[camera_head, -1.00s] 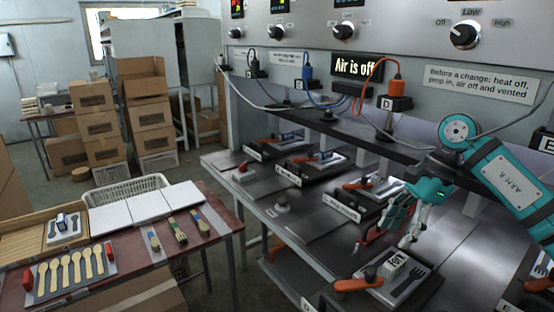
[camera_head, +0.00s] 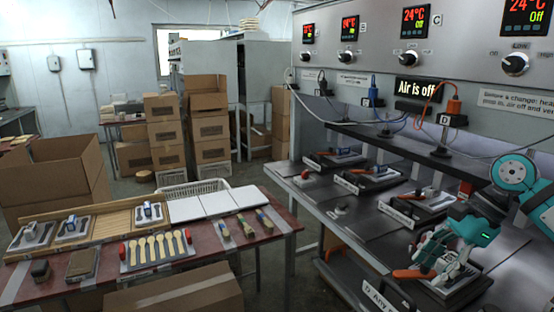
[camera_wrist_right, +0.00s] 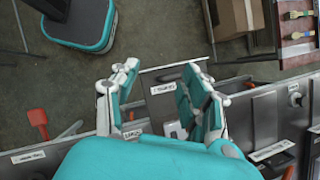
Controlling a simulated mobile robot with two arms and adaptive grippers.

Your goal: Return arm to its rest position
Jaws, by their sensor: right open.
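My right gripper (camera_head: 438,262) is at the lower right of the head view, over the front of the metal press bench (camera_head: 373,226). Its teal and white fingers are apart and hold nothing. In the right wrist view the open fingers (camera_wrist_right: 162,98) frame the bench edge and a small labelled plate (camera_wrist_right: 165,88). A tool plate with an orange handle (camera_head: 412,273) is partly hidden behind the gripper in the head view. My right arm (camera_head: 540,195) comes in from the right edge. My left gripper does not show.
A red table (camera_head: 283,211) at left carries wooden spoons (camera_head: 157,247), white sheets (camera_head: 218,203) and brushes (camera_head: 245,227). Cardboard boxes (camera_head: 160,135) stand behind. The press panel (camera_head: 425,50) shows "Air is off". A floor gap lies between table and bench.

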